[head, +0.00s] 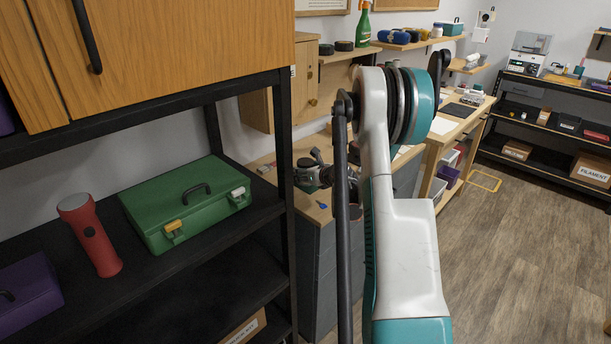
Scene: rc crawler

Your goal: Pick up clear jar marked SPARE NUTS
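I cannot make out a clear jar marked SPARE NUTS in the head view. My own arm rises through the middle of the picture and hides part of the workbench (318,211) behind it. My gripper does not show clearly; the arm's raised joint and links stand in front of where the arm reaches away. A dark mechanical thing (312,174), perhaps a crawler vehicle, is at the workbench, partly hidden by my arm.
At left, a black shelf rack (245,238) holds a green toolbox (185,205), a red flashlight (91,236) and a purple case (27,296). A wooden cabinet (190,50) hangs above. A black rack (545,105) stands at far right. Open floor (510,265) lies right.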

